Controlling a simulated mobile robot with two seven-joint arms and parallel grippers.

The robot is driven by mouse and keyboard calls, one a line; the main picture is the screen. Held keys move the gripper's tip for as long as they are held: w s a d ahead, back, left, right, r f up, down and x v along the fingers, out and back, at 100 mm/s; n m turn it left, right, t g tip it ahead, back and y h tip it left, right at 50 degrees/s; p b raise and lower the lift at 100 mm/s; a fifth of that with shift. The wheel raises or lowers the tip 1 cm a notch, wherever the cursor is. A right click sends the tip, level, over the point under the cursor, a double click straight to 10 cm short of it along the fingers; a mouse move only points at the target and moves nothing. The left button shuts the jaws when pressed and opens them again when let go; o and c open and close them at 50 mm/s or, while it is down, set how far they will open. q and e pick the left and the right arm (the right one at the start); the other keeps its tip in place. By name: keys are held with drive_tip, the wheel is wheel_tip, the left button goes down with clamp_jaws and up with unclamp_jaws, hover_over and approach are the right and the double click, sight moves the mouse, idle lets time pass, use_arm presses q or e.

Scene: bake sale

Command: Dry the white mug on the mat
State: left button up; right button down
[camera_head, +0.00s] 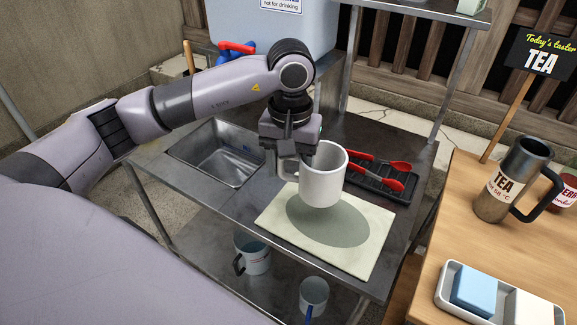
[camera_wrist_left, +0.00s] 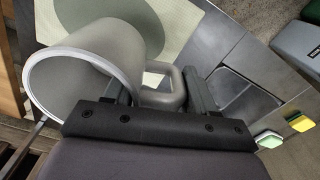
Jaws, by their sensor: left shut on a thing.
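The white mug (camera_head: 323,176) is upright in the head view, above or on the pale drying mat (camera_head: 372,262). A dark round patch shows on the mat under and in front of it; I cannot tell whether the mug touches the mat. My left gripper (camera_head: 290,163) is shut on the mug's handle at its left side. In the left wrist view the mug (camera_wrist_left: 70,85) shows its open rim, and its handle (camera_wrist_left: 165,95) lies between the fingers of the gripper (camera_wrist_left: 160,95). The mat (camera_wrist_left: 190,22) lies beyond. My right gripper is out of view.
A steel sink (camera_head: 212,165) is left of the mat. A black rack (camera_head: 375,182) with red tongs (camera_head: 387,182) is behind it. A wooden table (camera_head: 450,228) at right bears a tea jug (camera_head: 500,195) and a white tray (camera_head: 443,296). Mugs (camera_head: 254,256) stand on the lower shelf.

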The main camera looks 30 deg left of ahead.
use_arm(q)
drive_tip(key=shift+r+p, duration=0.45)
drive_tip(key=shift+r, duration=0.7)
